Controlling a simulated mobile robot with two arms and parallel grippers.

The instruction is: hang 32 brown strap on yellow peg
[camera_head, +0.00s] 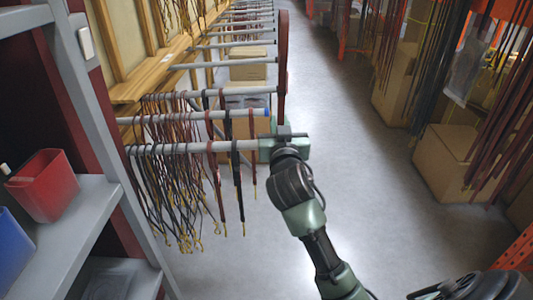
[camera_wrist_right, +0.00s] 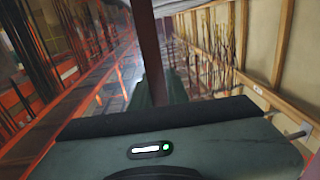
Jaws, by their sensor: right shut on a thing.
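My right gripper (camera_head: 284,138) is at the free end of the nearest grey peg (camera_head: 185,148) and hides its tip. It is shut on a brown strap (camera_head: 282,65), which shows as a long narrow dark red-brown band above the gripper. The brown strap also shows in the right wrist view (camera_wrist_right: 151,50), upright between the fingers. Several straps (camera_head: 170,195) hang on the nearest pegs, crowded toward the rack side. The peg behind has a blue tip (camera_head: 262,112). I cannot make out a yellow peg. My left gripper is not in view.
More grey pegs (camera_head: 240,29) run back along the left. A shelf (camera_head: 85,215) with a red bin (camera_head: 43,186) and a blue bin (camera_head: 12,240) stands at left. Cardboard boxes (camera_head: 446,160) and hanging straps line the right. The grey aisle floor (camera_head: 350,140) between is clear.

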